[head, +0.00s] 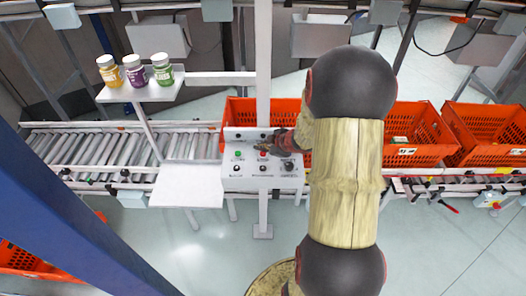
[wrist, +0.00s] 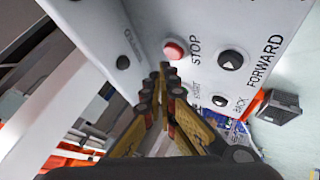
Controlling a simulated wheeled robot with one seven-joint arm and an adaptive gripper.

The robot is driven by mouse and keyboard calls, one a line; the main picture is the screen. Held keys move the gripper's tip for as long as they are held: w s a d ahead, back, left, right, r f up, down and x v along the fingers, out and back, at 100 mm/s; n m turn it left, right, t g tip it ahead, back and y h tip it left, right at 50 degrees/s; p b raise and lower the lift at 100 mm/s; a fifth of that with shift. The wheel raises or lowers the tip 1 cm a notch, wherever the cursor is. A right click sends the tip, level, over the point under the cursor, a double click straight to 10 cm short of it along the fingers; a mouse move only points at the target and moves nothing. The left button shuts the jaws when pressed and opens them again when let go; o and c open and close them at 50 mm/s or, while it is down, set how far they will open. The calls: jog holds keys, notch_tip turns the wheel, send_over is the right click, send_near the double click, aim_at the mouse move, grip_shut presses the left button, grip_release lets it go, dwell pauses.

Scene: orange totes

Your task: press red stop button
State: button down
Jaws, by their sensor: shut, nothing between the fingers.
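The red stop button (wrist: 174,50) is a round knob on a white control panel (wrist: 215,25), with the word STOP printed beside it. In the head view the panel (head: 232,182) stands in front of the roller conveyor, and the red button (head: 263,154) shows small near its middle. My gripper (wrist: 168,72) is shut and empty. In the wrist view its fingertips sit just below the red button, close to the panel face. I cannot tell whether they touch it.
A black FORWARD button (wrist: 230,60) and a black BACK button (wrist: 220,101) are beside the red one. Orange totes (head: 240,112) stand on the conveyor behind the panel. Several jars (head: 135,72) stand on a shelf at upper left. A white plate (head: 190,185) lies left of the panel.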

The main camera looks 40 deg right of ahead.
aim_at(262, 154)
notch_tip(262, 154, up, 5)
jog(key=p, duration=0.5)
jog(key=shift+p, duration=0.3)
dwell(0.8)
